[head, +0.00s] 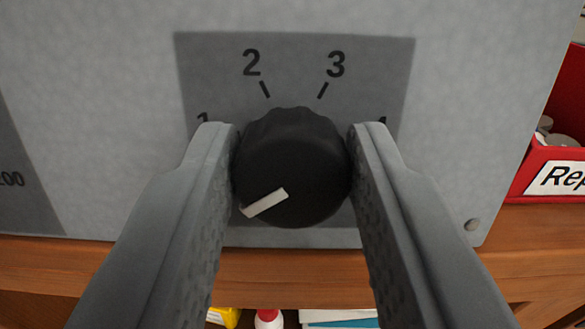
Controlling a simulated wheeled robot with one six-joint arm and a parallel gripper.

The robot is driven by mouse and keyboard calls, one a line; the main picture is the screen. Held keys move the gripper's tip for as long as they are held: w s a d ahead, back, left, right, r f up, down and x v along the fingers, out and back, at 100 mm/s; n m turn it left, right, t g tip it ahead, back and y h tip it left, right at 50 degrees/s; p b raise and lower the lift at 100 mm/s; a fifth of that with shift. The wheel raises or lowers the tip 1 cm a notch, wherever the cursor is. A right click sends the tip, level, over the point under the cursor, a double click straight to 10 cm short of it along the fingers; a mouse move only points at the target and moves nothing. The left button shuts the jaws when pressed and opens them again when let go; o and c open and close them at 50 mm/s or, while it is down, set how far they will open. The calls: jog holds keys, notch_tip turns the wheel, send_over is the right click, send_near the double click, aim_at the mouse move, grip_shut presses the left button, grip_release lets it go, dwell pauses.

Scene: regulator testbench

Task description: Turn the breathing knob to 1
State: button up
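The breathing knob (295,150) is round, black and ridged, on a dark grey panel (205,65) of a light grey housing. Its white pointer mark (264,203) lies on the lower left of its face and points down and left, below the numeral 1. The numerals 2 (251,62) and 3 (336,64) show clearly above the knob. The 1 (203,118) at left and the 4 (383,120) at right are partly covered by my fingers. My gripper (292,140) has one finger on each side of the knob, and both appear to touch it.
A red bin (545,165) with a white label and grey round parts stands at the right, beside the housing (480,60). A wooden shelf edge (290,275) runs below, with coloured items under it. Another dark panel (20,180) marked 200 is at the far left.

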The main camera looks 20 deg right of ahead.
jog(key=shift+m, duration=0.5)
jog(key=m+h, duration=0.1)
jog(key=m, duration=0.3)
jog(key=shift+m+g, duration=0.3)
jog(key=m+g+h, duration=0.1)
jog(key=m, duration=0.4)
jog(key=shift+m, duration=0.3)
jog(key=o, duration=1)
jog(key=v, duration=1.7)
jog(key=shift+s+a, duration=0.1)
jog(key=shift+a, duration=0.1)
